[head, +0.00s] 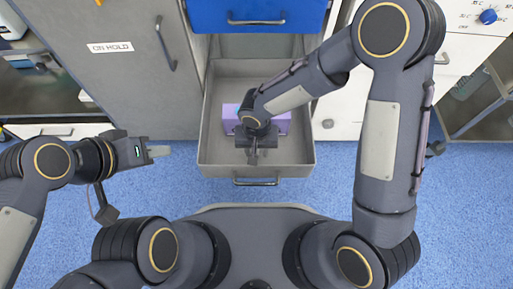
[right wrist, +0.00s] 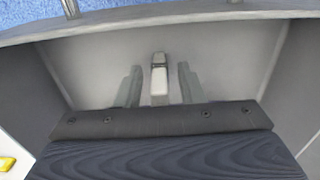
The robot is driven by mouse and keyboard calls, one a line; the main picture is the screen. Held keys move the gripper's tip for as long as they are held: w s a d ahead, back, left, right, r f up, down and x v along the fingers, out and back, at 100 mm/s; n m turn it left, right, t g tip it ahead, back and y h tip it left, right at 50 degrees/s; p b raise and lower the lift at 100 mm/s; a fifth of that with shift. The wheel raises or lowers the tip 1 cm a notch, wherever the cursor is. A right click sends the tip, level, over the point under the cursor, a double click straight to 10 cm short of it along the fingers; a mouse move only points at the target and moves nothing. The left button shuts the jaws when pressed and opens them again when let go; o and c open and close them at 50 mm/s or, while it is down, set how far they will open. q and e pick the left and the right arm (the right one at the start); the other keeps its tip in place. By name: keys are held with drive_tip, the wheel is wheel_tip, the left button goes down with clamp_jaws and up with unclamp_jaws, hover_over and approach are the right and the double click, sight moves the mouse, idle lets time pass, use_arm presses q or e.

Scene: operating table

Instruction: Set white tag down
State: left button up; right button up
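A small whitish piece with a dark grey far end, probably the white tag (right wrist: 159,82), shows in the right wrist view between the fingers of my right gripper (right wrist: 160,88). Gaps show on both sides of it, so the gripper looks open around it, not shut on it. In the head view my right gripper (head: 253,156) is inside the open grey drawer (head: 221,166), near its front; the tag is too small to make out there. My left gripper (head: 160,151) is outside the drawer to the left, over the blue floor, seen edge-on, with nothing visible in it.
A purple box (head: 281,123) lies in the drawer behind my right gripper, partly hidden by the arm. A shut blue drawer (head: 215,15) is above. A grey door (head: 130,75) with an "ON HOLD" label (head: 110,47) stands left. Drawer walls are close around my right gripper.

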wheel_tip(320, 180, up, 12)
drive_tip(key=p, duration=0.4)
drive_tip(key=shift+r+p, duration=0.15)
drive_tip(key=shift+p, duration=0.25)
drive_tip(key=s+d+r+m+t+y, duration=0.1)
drive_tip(key=s+d+r+t+y, duration=0.1)
drive_tip(key=d+r, duration=1.05)
drive_tip(key=s+d+r+t+y, duration=0.1)
drive_tip(key=s+d+r+t, duration=0.1)
drive_tip(key=s+d, duration=0.6)
drive_tip(key=shift+s+r+m+t+y, duration=0.3)
drive_tip(key=shift+s+t+y, duration=0.1)
drive_tip(key=shift+s+t, duration=0.45)
